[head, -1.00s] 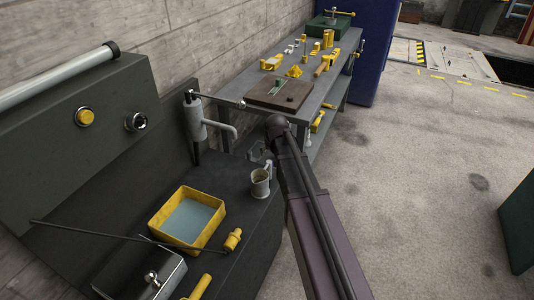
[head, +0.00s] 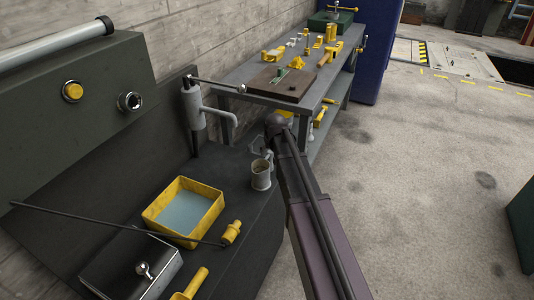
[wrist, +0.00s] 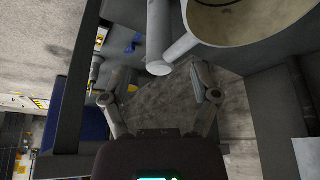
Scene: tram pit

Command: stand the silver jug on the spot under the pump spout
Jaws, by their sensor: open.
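The silver jug (head: 261,178) stands upright on the dark bench top, right of the yellow tray, in the head view. In the wrist view its open rim and body (wrist: 255,22) fill the top right, and its angled handle (wrist: 160,40) reaches down towards the gap between my fingers. My gripper (wrist: 160,93) is open and empty, close to the handle; I see no contact. In the head view my gripper (head: 259,149) is partly hidden behind my arm, just beyond the jug. The grey pump (head: 193,108) stands at the bench's back, its spout (head: 226,112) bent down; the spot underneath is not clearly visible.
The yellow tray (head: 152,215) holds bluish liquid. A yellow fitting (head: 231,233) and a dark lidded box (head: 125,265) lie in front. A workbench (head: 236,94) with yellow parts stands behind.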

